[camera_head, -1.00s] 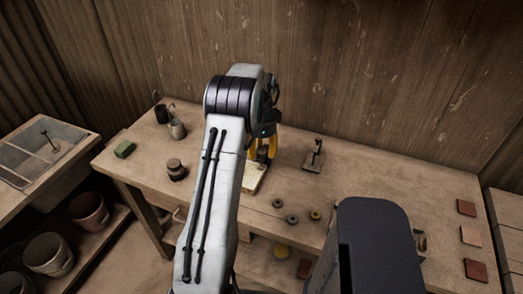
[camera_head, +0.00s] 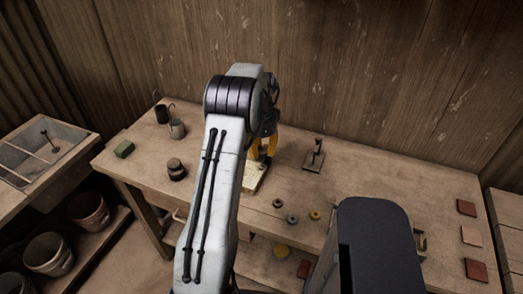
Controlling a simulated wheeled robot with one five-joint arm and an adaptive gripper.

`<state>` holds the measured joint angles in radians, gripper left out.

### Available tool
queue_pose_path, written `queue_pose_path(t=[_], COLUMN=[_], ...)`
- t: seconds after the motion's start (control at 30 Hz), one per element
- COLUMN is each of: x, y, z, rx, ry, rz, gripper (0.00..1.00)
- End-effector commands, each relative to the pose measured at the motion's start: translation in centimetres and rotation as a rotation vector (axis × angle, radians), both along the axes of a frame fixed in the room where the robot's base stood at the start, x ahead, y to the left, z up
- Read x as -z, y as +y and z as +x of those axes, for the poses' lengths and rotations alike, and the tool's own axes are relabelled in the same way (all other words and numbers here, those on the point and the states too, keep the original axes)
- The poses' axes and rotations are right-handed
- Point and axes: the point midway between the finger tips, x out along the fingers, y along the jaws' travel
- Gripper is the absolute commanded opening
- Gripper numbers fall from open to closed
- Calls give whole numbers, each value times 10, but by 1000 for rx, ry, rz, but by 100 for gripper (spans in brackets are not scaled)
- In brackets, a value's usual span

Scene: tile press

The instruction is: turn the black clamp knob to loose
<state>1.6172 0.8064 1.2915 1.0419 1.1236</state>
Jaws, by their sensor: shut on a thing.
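My gripper (camera_head: 264,152), with yellow fingers, points down over a pale block-like base (camera_head: 256,178) near the middle of the bench. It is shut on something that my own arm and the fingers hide. The black clamp knob cannot be made out; I cannot tell its turn position. The pale base shows only in part, to the right of my forearm.
A dark metal stand (camera_head: 314,158) stands right of my gripper. Several small round pieces (camera_head: 292,219) lie in front. Square tiles (camera_head: 467,208) line the right end.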

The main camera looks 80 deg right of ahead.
Motion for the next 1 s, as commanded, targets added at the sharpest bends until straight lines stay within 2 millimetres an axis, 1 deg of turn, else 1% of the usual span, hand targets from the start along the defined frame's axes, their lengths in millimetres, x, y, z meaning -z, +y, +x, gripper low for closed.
queue_pose_path(t=[0.03,1.0], x=[3,4], y=[1,2], z=[0,0], rx=[-34,-946], ry=[0,-3], rz=[5,9], gripper=[2,2])
